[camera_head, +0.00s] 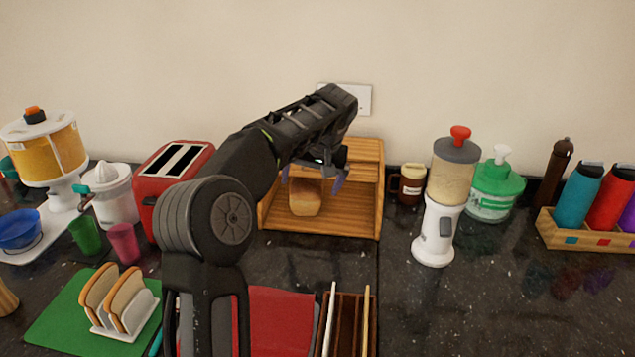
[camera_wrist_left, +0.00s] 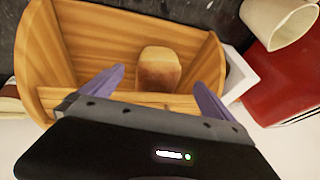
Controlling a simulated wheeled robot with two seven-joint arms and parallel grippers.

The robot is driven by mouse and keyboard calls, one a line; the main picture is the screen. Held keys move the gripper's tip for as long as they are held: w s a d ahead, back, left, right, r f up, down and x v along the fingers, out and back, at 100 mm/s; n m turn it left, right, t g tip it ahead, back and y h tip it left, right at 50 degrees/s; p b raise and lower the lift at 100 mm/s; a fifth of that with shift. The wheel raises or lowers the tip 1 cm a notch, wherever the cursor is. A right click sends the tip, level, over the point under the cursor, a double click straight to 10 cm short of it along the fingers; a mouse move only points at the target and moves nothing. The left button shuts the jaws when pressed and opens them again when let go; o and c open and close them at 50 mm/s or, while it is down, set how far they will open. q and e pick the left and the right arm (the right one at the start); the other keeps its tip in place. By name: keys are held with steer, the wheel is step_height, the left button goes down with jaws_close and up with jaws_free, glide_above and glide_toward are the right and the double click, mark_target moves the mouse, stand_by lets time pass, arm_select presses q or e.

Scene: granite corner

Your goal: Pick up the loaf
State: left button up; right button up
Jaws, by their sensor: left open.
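The loaf (camera_head: 305,198) is a small golden-brown block inside a wooden bread box (camera_head: 366,190) against the back wall. My left gripper (camera_head: 313,178) is at the box's opening, in front of and above the loaf, with its purple fingers apart. In the left wrist view the loaf (camera_wrist_left: 159,68) lies inside the wooden box (camera_wrist_left: 85,62), beyond the open fingers (camera_wrist_left: 160,88) and between their lines. No contact with the loaf shows. My left arm hides part of the box in the head view. My right gripper is not in view.
A red toaster (camera_head: 160,190) stands left of the box. A brown jar (camera_head: 412,183) and a white dispenser (camera_head: 440,215) stand to its right. Sliced bread in a rack (camera_head: 130,318) sits front left. Dark counter at front right is free.

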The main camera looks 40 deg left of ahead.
mark_target(307, 193)
arm_select(q)
steer(key=shift+s, duration=0.1)
steer(key=shift+x, duration=1.3)
steer(key=shift+f, duration=0.1)
steer(key=p+x, duration=0.1)
steer(key=x, duration=0.4)
steer(key=shift+c, duration=0.6)
steer(key=c, duration=1.3)
steer(key=shift+c, duration=0.7)
